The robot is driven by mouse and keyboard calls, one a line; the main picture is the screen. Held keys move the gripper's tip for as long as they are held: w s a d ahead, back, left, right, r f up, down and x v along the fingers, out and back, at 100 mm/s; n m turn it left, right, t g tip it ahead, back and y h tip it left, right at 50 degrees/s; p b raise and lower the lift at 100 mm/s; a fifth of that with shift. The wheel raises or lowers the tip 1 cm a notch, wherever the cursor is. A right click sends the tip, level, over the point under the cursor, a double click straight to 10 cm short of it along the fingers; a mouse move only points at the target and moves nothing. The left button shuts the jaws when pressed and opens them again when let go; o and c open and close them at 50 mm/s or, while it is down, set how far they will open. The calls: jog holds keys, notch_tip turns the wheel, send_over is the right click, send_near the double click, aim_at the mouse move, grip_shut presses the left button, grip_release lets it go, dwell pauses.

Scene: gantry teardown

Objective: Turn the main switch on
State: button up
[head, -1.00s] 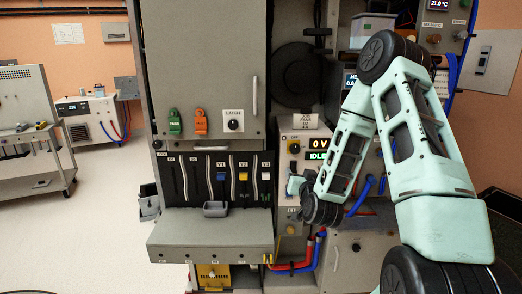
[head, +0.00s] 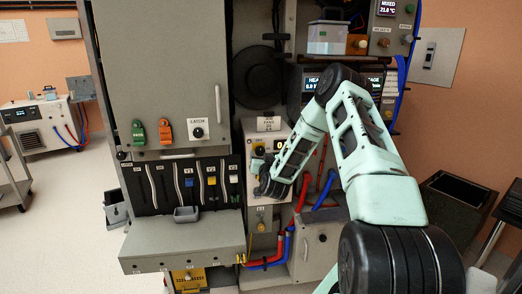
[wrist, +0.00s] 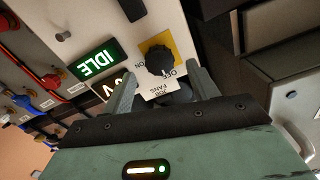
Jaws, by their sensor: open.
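The main switch is a black rotary knob (wrist: 160,59) on a yellow plate, with ON and OFF lettering beside it in the wrist view. A small pale mark shows near the OFF side; the knob's exact angle is hard to tell. In the head view the switch (head: 258,150) is on the pale control panel, partly crowded by my arm. My gripper (wrist: 162,88) is open, its two fingers on either side of the knob's near side in the picture. Whether they touch it I cannot tell. In the head view my gripper (head: 261,169) is just below the switch, its fingertips small and dark.
A green IDLE display (wrist: 96,62) lies beside the switch. A white card (head: 268,124) stands on top of the panel. Red hoses (head: 302,192) and blue hoses (head: 326,190) run close to my arm. A grey ledge (head: 185,242) juts out at lower left.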

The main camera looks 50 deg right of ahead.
aim_at(261, 152)
jog(key=shift+p+x, duration=0.35)
jog(key=shift+x, duration=1.3)
jog(key=c, duration=1)
